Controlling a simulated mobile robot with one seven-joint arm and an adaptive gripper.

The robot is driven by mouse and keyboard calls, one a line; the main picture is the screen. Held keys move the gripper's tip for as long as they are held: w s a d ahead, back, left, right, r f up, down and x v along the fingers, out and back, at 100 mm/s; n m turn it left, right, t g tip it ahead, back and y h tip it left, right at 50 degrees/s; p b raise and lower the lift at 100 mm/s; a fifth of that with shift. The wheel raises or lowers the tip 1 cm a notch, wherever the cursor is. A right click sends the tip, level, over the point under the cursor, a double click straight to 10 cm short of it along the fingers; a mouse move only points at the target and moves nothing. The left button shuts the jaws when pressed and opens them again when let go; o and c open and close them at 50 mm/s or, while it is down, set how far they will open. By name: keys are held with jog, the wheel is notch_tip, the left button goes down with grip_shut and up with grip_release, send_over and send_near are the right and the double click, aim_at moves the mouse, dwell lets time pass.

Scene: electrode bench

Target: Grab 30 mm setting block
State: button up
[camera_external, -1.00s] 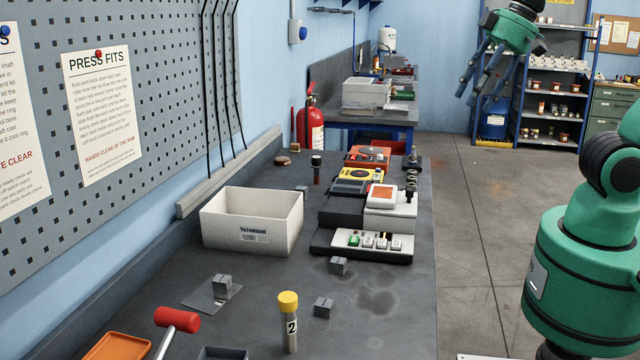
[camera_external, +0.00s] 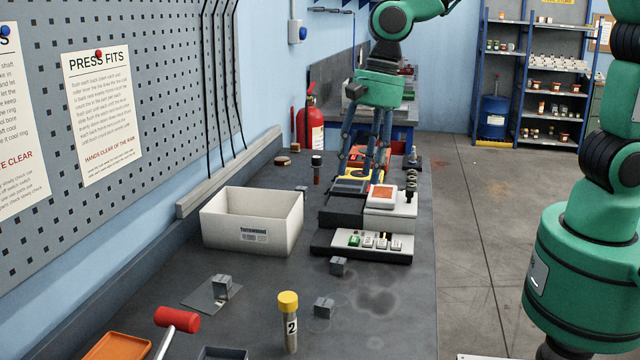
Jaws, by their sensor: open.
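Three small grey metal blocks are on the dark bench. One block (camera_external: 222,286) is on a thin grey plate (camera_external: 200,297), one block (camera_external: 338,266) is in front of the white-and-black machine, and one block (camera_external: 324,307) is nearer the front. No size marking is legible, so I cannot tell which is the 30 mm setting block. My gripper (camera_external: 362,178) is open and points down over the far part of the bench, around the yellow instrument (camera_external: 350,174). It looks empty and is well beyond all three blocks. Its fingertips are partly lost among the instruments.
A white open box (camera_external: 252,240) stands left of the machine (camera_external: 392,222) with its coloured buttons. A yellow-capped tube (camera_external: 289,325), a red-headed mallet (camera_external: 177,320) and an orange tray (camera_external: 118,347) are at the front. The bench around the two right-hand blocks is mostly clear.

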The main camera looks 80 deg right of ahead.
jog(key=w+a+f+m, duration=0.2)
jog(key=a+f, duration=0.2)
jog(key=f, duration=0.2)
jog(key=w+a+f+m+g, duration=0.1)
jog(key=w+a+f+m, duration=0.2)
jog(key=f, duration=0.4)
jog(key=shift+w+a, duration=0.15)
jog(key=shift+a, duration=0.55)
send_over(324, 302)
jog(key=shift+d+f+b, duration=0.2)
jog(key=shift+f, duration=1.95)
jog(key=shift+d+f+b, duration=0.15)
jog(key=shift+f, duration=1.95)
jog(key=shift+a+f+b, duration=0.15)
jog(key=shift+f+b, duration=0.15)
jog(key=shift+f, duration=1)
jog(key=shift+a+f+b, duration=0.15)
jog(key=shift+f+b, duration=0.1)
jog(key=shift+f, duration=1)
grip_shut()
